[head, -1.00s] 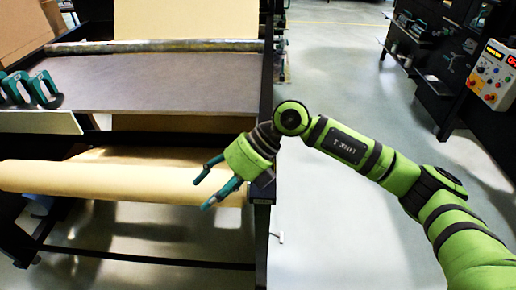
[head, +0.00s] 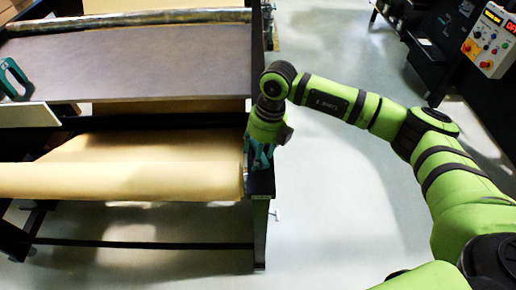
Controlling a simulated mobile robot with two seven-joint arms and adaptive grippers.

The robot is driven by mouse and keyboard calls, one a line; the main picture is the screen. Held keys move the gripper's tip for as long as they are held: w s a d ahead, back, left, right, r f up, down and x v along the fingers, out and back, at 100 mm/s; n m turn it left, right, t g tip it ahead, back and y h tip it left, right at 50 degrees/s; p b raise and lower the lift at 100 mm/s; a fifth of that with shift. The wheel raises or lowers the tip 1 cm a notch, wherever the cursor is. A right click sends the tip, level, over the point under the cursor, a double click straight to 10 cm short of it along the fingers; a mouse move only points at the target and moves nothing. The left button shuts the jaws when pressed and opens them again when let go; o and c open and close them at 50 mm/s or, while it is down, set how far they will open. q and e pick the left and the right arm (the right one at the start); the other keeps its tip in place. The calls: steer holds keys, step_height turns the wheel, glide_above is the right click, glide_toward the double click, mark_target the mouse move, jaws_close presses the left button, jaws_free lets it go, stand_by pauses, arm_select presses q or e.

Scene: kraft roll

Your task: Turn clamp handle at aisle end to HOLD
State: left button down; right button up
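My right gripper (head: 259,158), on the green arm from the right, points down at the aisle end of the kraft roll (head: 130,180). Its teal fingers are small and dark against the black end frame (head: 259,225), and I cannot tell whether they are open, shut or touching something. No clamp handle can be clearly made out; the gripper covers part of the roll end. A small pale peg (head: 277,212) sticks out from the frame's aisle side, below the gripper. No HOLD marking is readable. My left gripper is not in view.
A grey tabletop (head: 130,65) lies above the roll, with a long bar (head: 130,19) along its back. A teal looped item (head: 12,78) stands at the left. A control box (head: 489,41) is at the upper right. The aisle floor (head: 320,210) is clear.

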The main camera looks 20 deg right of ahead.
steer(key=shift+s, duration=0.1)
steer(key=c, duration=0.8)
jaws_close()
steer(key=shift+f, duration=0.1)
steer(key=m+b, duration=0.2)
steer(key=m, duration=0.1)
steer(key=shift+f+t, duration=0.1)
steer(key=shift+t, duration=0.2)
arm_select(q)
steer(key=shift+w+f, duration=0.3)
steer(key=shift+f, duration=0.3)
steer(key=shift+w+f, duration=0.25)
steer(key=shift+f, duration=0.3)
arm_select(e)
steer(key=shift+d+m, duration=0.1)
steer(key=shift+m, duration=0.5)
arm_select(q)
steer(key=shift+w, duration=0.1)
